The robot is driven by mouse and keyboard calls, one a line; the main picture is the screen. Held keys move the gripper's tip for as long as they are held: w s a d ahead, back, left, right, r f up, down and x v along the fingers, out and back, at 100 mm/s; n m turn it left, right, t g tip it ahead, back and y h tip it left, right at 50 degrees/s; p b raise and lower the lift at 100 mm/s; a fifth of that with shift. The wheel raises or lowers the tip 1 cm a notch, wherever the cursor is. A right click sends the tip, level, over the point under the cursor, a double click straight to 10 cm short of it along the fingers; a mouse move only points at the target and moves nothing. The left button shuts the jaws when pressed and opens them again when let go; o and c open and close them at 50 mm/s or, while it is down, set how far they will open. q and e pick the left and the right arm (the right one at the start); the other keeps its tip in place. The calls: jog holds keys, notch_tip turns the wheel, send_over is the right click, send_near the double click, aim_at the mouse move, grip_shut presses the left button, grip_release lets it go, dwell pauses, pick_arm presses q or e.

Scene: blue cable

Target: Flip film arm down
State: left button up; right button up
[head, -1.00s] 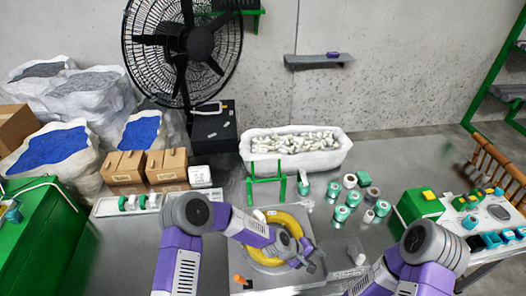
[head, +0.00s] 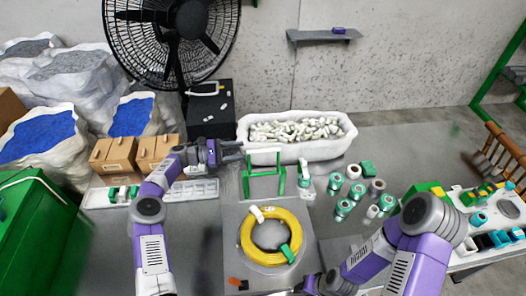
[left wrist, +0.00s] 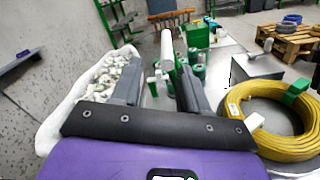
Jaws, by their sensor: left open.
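The film arm (head: 264,172) is a green upright frame with a white roll (head: 264,152) across its top, standing raised behind the yellow cable coil (head: 246,238). My left gripper (head: 238,151) is open at the left end of the roll, its fingers pointing right. In the left wrist view, the white roll (left wrist: 167,50) shows between the fingers of the left gripper (left wrist: 162,72), with no clear contact. The coil lies on a grey plate with a white piece and a green piece on it. My right gripper (head: 312,284) is partly cut off at the bottom edge; its jaws are unclear.
A white tub of pale pieces (head: 295,131) stands just behind the film arm. Several green and white rolls (head: 343,207) stand to its right. Cardboard boxes (head: 114,156) and a pale tray (head: 195,189) are at the left. The table right of the plate is partly clear.

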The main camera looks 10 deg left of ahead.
aim_at(250, 151)
pick_arm(q)
jog(key=shift+m, duration=0.3)
jog(key=shift+s+p+x, duration=0.25)
jog(key=shift+p+x, duration=0.05)
jog(key=shift+x, duration=1.65)
jog(key=shift+s+p+x, duration=0.2)
jog(key=shift+p+x, duration=0.1)
jog(key=shift+x, duration=1.6)
jog(key=shift+d+f, duration=0.15)
jog(key=shift+r, duration=0.2)
grip_shut()
